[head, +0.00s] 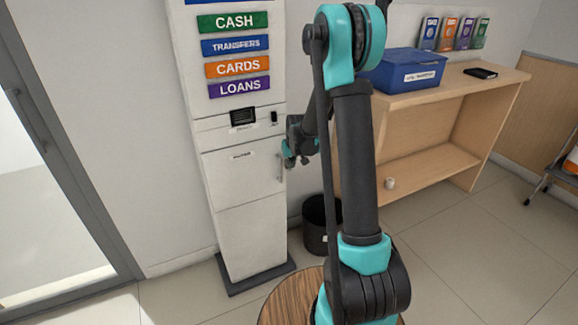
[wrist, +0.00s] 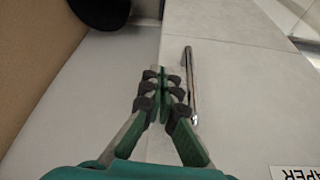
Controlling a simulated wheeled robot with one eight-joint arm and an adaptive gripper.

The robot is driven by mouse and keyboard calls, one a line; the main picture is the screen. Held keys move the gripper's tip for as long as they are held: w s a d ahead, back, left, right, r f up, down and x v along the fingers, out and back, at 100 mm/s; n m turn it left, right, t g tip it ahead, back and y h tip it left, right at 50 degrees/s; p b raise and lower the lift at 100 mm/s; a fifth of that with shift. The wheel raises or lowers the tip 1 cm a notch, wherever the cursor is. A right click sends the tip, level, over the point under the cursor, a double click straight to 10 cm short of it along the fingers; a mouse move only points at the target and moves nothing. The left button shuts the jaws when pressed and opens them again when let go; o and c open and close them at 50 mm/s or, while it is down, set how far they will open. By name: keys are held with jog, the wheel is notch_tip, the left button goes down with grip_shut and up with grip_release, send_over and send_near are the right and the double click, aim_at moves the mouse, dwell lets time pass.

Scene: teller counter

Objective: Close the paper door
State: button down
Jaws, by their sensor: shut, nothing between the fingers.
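The paper door (head: 240,178) is the pale upper panel on the front of the white kiosk, under a small label. It looks flush or nearly flush with the kiosk front; a small gap cannot be ruled out. Its thin metal handle (head: 280,168) is upright near the door's right edge. In the wrist view the handle (wrist: 189,85) lies just right of my gripper, and part of the upside-down "PAPER" label (wrist: 295,173) shows. My gripper (head: 289,160) is shut and empty, beside the handle at the door's right edge. Whether its fingertips (wrist: 163,75) touch the door is unclear.
A black bin (head: 320,228) stands on the floor right of the kiosk. A wooden counter (head: 455,85) with a blue box (head: 405,72) is at the right. A round wooden top (head: 285,300) is in front. A glass door (head: 50,150) is at the left.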

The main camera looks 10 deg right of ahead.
jog(key=s+d+f+v, duration=0.1)
jog(key=s+v, duration=0.1)
jog(key=v, duration=0.9)
jog(key=s+d+f+m, duration=0.1)
jog(key=s+d, duration=0.1)
jog(key=s, duration=1.2)
jog(key=s+d+f+m, duration=0.1)
jog(key=s+d+f, duration=0.1)
jog(key=s, duration=1.3)
jog(key=shift+s+f+h, duration=0.3)
jog(key=shift+s+h, duration=0.05)
jog(key=shift+h, duration=0.05)
